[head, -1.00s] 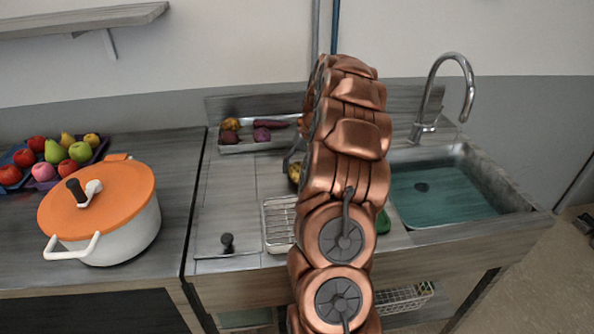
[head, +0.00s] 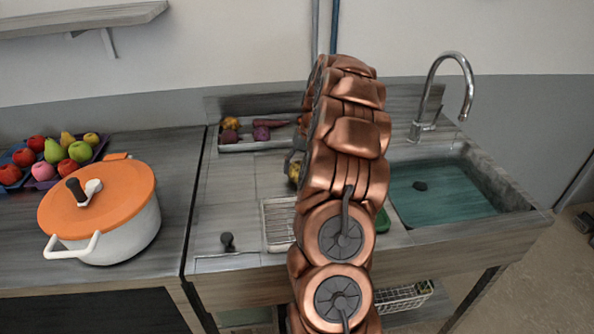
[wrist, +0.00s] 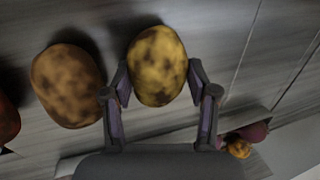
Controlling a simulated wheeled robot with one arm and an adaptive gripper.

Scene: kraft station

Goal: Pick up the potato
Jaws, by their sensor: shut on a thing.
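A yellow potato with brown patches (wrist: 157,62) is between the two fingers of my gripper (wrist: 158,82) in the wrist view. The fingers are shut on its sides. In the head view the potato (head: 294,172) shows only in part at the left edge of my arm, which hides most of my gripper. A second, browner potato (wrist: 67,86) lies to the left in the wrist view, apart from the fingers. I cannot tell whether the held potato touches the counter.
A tray (head: 243,146) of several vegetables stands at the back of the counter. A wire rack (head: 277,222) lies in front. The sink (head: 440,195) and tap (head: 468,92) are to the right. An orange-lidded pot (head: 110,235) stands on the left counter.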

